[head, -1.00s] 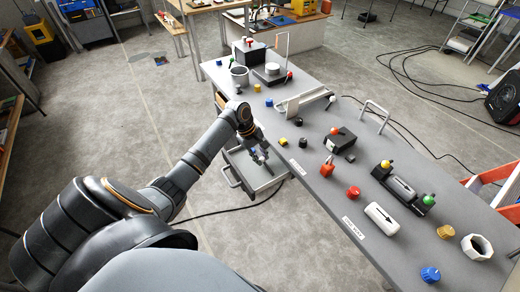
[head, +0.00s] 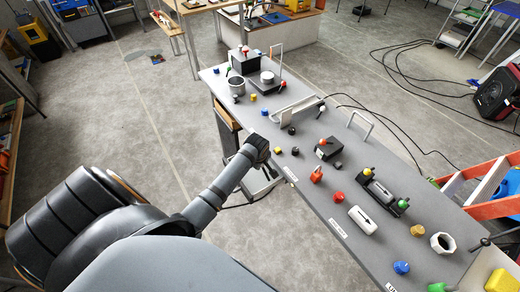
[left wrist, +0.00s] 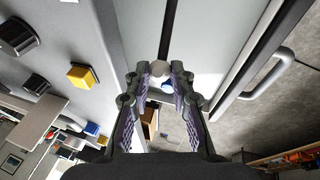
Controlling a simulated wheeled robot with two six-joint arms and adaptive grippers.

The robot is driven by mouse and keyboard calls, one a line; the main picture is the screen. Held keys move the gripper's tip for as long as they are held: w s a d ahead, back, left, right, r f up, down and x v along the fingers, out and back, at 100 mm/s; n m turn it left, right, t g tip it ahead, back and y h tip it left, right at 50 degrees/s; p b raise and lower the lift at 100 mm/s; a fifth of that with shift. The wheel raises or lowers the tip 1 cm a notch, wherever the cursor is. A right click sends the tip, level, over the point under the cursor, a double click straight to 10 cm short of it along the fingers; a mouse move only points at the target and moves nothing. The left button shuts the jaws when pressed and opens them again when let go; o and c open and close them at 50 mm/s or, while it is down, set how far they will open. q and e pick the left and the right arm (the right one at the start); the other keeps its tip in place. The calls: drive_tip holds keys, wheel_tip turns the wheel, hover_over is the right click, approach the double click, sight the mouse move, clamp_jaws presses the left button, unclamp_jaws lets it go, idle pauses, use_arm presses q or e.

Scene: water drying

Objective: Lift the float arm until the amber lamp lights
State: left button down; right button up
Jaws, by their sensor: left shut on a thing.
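My left gripper (left wrist: 163,76) is shut on a small pale rounded piece (left wrist: 160,69) between its fingertips in the left wrist view. I cannot tell whether this piece belongs to the float arm. In the head view my left arm reaches down beside the bench's near edge, and its own links hide the gripper. No thing is clearly the float arm. Yellow pieces on the bench include a knob on a dark unit (head: 368,172) and a small block, also in the left wrist view (left wrist: 82,75). I cannot tell which is the amber lamp or whether any is lit. My right gripper is not in view.
An orange frame (head: 465,187) stands at the right.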

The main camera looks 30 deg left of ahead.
use_arm(q)
drive_tip(key=c, duration=1.1)
unclamp_jaws()
drive_tip(key=shift+c, duration=0.2)
drive_tip(key=v, duration=1.2)
drive_tip(key=shift+d, duration=0.1)
